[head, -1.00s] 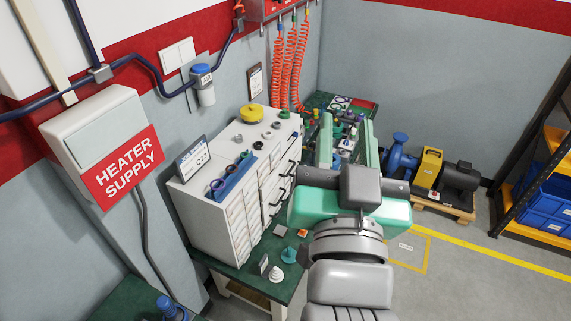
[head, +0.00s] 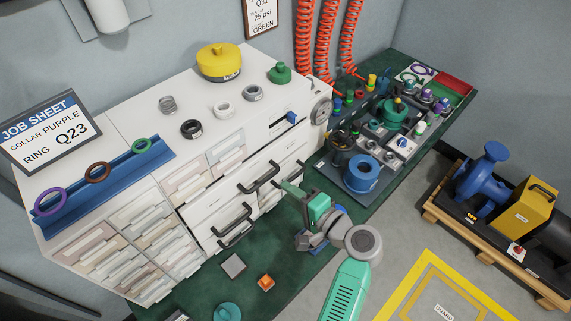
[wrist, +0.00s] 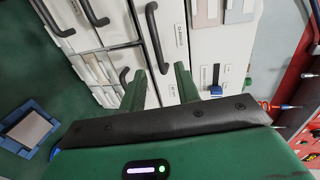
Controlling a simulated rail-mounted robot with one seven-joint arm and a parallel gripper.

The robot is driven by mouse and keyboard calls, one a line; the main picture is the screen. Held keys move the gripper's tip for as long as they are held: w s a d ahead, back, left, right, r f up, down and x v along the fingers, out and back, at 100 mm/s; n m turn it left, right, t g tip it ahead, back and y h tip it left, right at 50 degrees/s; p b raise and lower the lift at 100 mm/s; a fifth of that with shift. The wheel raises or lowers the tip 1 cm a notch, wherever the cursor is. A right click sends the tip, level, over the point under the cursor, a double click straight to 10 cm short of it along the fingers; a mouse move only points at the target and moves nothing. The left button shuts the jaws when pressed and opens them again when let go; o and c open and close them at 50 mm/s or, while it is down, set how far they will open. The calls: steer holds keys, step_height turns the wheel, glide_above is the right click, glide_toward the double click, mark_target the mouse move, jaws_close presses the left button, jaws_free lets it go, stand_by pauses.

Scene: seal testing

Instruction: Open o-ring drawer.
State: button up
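The white cabinet (head: 205,195) has several drawers with black bar handles on its front. Two handles show plainly, an upper one (head: 258,178) and a lower one (head: 235,226); a third (head: 300,172) is partly behind my gripper. The drawers look closed, and I cannot read which is the o-ring drawer. My gripper (head: 289,188) is at the right part of the front. In the wrist view my gripper (wrist: 161,88) is open, its two green fingers apart. A black handle (wrist: 154,38) lies ahead with its near end between the fingertips. I cannot tell whether they touch it.
On the cabinet top are a job sheet reading collar purple, ring Q23 (head: 52,130), a blue rack with purple, brown and green rings (head: 105,178), and a yellow pot (head: 220,64). A parts tray (head: 340,185) lies right of the cabinet. Small items lie on the green bench (head: 205,280).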

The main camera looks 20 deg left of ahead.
steer(key=b+x, duration=0.2)
steer(key=x, duration=0.5)
steer(key=shift+s+a+f, duration=0.2)
steer(key=shift+a, duration=0.35)
jaws_close()
